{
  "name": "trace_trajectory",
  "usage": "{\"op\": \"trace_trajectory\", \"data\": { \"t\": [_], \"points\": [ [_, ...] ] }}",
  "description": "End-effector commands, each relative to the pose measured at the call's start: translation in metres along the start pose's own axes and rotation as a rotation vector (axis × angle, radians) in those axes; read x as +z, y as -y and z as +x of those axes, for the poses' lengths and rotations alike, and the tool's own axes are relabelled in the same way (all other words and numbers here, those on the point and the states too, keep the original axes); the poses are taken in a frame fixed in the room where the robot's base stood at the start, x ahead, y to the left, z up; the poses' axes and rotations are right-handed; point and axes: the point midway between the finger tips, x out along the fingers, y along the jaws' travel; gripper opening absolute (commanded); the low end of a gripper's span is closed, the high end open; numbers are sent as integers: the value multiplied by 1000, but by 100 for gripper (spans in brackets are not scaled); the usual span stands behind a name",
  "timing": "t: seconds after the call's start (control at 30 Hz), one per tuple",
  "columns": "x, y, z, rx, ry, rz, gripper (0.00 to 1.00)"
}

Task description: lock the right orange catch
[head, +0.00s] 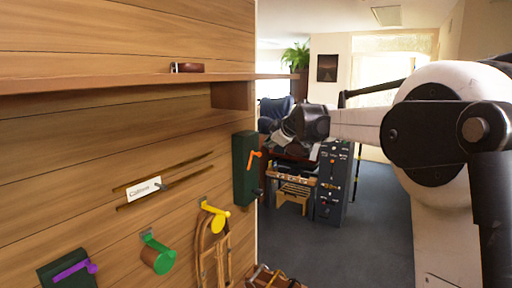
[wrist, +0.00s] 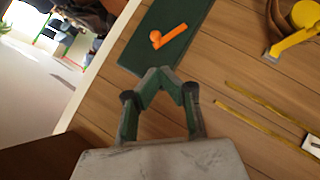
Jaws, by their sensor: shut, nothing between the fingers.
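The orange catch (head: 254,154) is a small lever with a round pivot on a dark green plate (head: 241,176). The plate is fixed near the right end of the wooden wall. In the wrist view the orange catch (wrist: 168,36) lies above my fingertips, with the green plate (wrist: 150,60) behind it. My gripper (head: 290,128) is right of the plate in the head view. In the wrist view its fingertips (wrist: 158,74) meet, with nothing between them, apart from the catch. Whether the catch is locked I cannot tell.
A wooden shelf (head: 150,80) runs above the plate. On the wall are a yellow catch (head: 215,215), a green catch (head: 157,254), a purple catch (head: 72,268) and a labelled slider (head: 145,188). Open floor (head: 370,215) lies right of the wall's edge.

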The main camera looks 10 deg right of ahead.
Motion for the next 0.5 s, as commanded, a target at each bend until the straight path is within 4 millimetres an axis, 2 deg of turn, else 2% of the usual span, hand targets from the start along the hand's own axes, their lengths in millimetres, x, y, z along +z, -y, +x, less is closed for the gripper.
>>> {"op": "trace_trajectory", "data": {
  "t": [0.5],
  "points": [
    [0, -4, 6, 3, -3, -8, 0]
  ]
}}
